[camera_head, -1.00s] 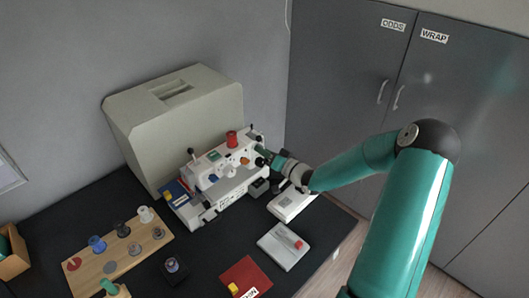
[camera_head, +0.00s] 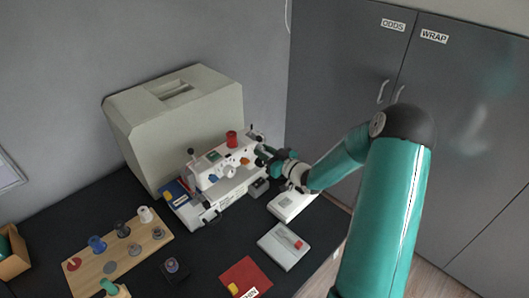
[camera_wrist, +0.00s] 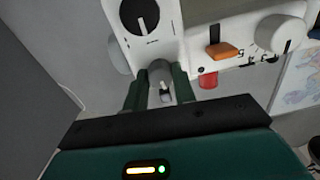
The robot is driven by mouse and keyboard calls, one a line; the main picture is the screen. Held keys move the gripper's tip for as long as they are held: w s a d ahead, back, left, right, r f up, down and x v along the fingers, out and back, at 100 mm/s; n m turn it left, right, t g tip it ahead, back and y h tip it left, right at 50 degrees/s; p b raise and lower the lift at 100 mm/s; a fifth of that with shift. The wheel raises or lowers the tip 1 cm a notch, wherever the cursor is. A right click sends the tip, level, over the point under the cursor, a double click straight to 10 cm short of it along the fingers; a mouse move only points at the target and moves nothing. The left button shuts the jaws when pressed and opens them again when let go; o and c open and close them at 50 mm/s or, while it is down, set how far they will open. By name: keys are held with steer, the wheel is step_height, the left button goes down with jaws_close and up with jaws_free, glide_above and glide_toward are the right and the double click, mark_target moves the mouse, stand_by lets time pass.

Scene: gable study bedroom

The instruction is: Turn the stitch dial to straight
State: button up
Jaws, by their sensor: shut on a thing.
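The white sewing machine (camera_head: 205,200) stands on the dark table. In the wrist view its face carries a black dial (camera_wrist: 139,16) with a white pointer line, an orange lever (camera_wrist: 222,50) and a white dial (camera_wrist: 280,33) with a dark line and marks around it. I cannot tell which dial is the stitch dial. My gripper (camera_wrist: 161,80) is at the machine's right end, beside the black dial. Its fingers are shut on a small grey knob (camera_wrist: 160,70), mostly hidden between them. The marks near the dials are too small to read.
A red spool (camera_head: 231,138) stands on top of the machine, and a beige cover (camera_head: 175,115) is behind it. A wooden spool board (camera_head: 85,270), a red mat (camera_head: 250,270) and a grey pad (camera_head: 283,255) lie in front. Grey cabinets (camera_head: 340,80) stand right.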

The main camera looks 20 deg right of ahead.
steer(key=shift+n, duration=2.1)
steer(key=o, duration=1)
steer(key=shift+s, duration=0.15)
steer(key=v, duration=1.3)
steer(key=shift+s+d, duration=0.1)
steer(key=shift+s, duration=0.2)
